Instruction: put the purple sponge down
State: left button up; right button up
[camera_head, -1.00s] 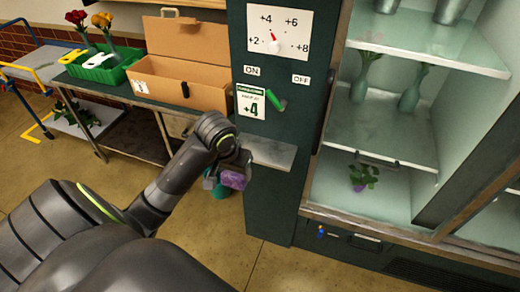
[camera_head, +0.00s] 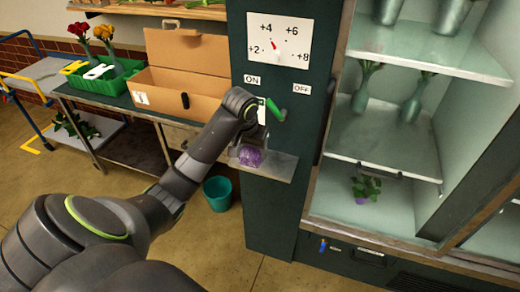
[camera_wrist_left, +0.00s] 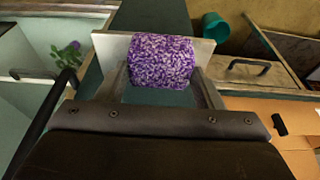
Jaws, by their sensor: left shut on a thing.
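The purple sponge (camera_head: 250,156) is at the end of my left arm, in front of the dark green cabinet column. My left gripper (camera_head: 243,152) is shut on it. In the left wrist view the speckled purple sponge (camera_wrist_left: 160,60) sits between the two fingers of the gripper (camera_wrist_left: 163,80). A small grey shelf (camera_head: 275,166) juts from the column right by the sponge, and it also shows behind the sponge in the wrist view (camera_wrist_left: 113,48). I cannot tell whether the sponge touches the shelf. My right gripper is not in view.
A dial panel (camera_head: 278,42) and a green lever (camera_head: 275,110) are on the column above the shelf. A teal bucket (camera_head: 218,193) stands on the floor below. An open cardboard box (camera_head: 185,92) is on the bench at left. The glass-fronted cabinet (camera_head: 385,140) is at right.

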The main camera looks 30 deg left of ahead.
pick_arm(q)
jog(key=w+f, duration=0.1)
jog(key=w, duration=0.1)
jog(key=w+a+f+p, duration=0.1)
jog(key=w, duration=0.1)
jog(key=w+f+p, duration=0.1)
jog(key=w, duration=0.2)
jog(key=shift+a+f, duration=0.25)
jog(key=shift+a, duration=0.1)
notch_tip(320, 180, down, 3)
jog(key=shift+r+p, duration=0.1)
jog(key=shift+p, duration=0.55)
jog(key=shift+w+r+p, duration=0.15)
jog(key=shift+r+p, duration=0.05)
jog(key=shift+p, duration=0.4)
jog(key=shift+f, duration=0.35)
jog(key=shift+f, duration=0.1)
